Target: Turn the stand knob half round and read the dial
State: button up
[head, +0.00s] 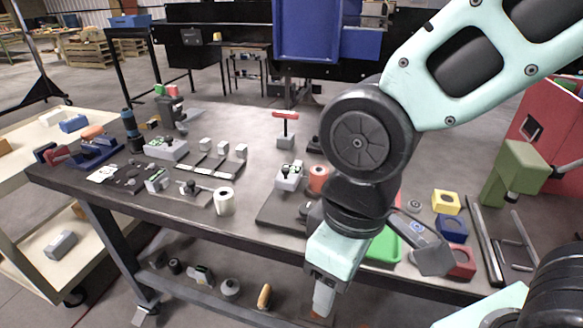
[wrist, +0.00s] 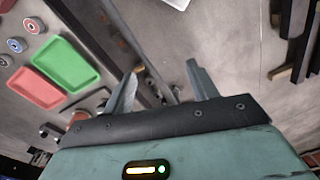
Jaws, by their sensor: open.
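My gripper (wrist: 160,78) is open, its two fingers apart with nothing held between them. In the head view my gripper (head: 322,300) points down in front of the workbench's front edge. A dark flat base (head: 275,211) on the bench, left of my wrist, may belong to the stand; my arm covers its right part. A small grey box with dark and green parts on top (head: 289,176) stands behind it. I cannot tell for sure which part is the stand knob. No dial reading can be made out.
The workbench (head: 130,203) is crowded. A white roll (head: 224,201) stands near its front edge. A red T-handle (head: 286,117) rises at the back. A green tray (head: 384,246) lies behind my wrist; in the wrist view a red tray (wrist: 33,89) lies beside it.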

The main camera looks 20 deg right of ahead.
notch_tip(320, 180, up, 4)
jog(key=f+n+p, duration=0.1)
jog(key=n+p, duration=0.7)
jog(key=n, duration=0.9)
send_over(307, 208)
jog(key=shift+h, duration=0.3)
notch_tip(307, 208, down, 17)
jog(key=shift+d+r+p, duration=0.1)
jog(key=shift+r+p, duration=0.05)
jog(key=shift+p, duration=0.95)
jog(key=c, duration=1)
